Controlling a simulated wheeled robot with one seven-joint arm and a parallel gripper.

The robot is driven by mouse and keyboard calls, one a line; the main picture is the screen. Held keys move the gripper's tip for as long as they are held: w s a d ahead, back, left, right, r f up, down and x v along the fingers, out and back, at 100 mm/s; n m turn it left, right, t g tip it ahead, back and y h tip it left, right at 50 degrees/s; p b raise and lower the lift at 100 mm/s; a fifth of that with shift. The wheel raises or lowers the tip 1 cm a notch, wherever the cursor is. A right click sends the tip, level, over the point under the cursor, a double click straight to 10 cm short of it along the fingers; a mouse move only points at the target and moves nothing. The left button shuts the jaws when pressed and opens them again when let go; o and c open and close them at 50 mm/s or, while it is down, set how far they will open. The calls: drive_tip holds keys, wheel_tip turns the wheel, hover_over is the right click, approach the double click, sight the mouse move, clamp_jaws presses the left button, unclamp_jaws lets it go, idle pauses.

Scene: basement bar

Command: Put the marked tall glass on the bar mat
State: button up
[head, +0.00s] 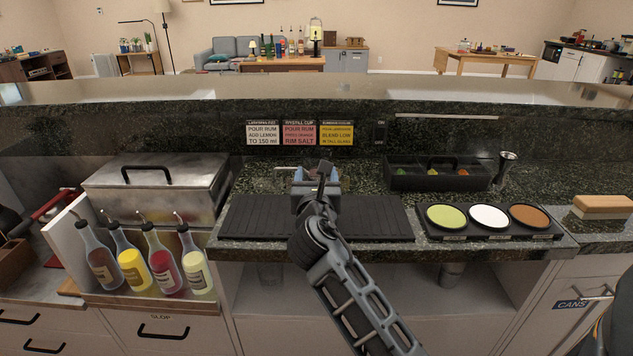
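The black ribbed bar mat (255,218) lies along the front of the dark granite counter. My gripper (318,172) is over the mat's back part, pointing away from the camera. My own wrist hides its fingertips, so I cannot tell whether it is open or holds anything. I cannot make out a marked tall glass on the counter.
Several pour-spout bottles (133,270) and a steel lidded bin (155,188) stand left. A tray of three coloured rimming dishes (488,218), a black caddy (438,175) and a metal jigger (505,165) are right. Recipe cards (300,133) hang on the back ledge.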

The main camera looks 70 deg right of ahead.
drive_tip(key=shift+f, duration=0.3)
drive_tip(key=o, duration=1.2)
drive_tip(key=shift+r, duration=0.15)
drive_tip(key=b+v, duration=0.1)
drive_tip(key=v, duration=1.1)
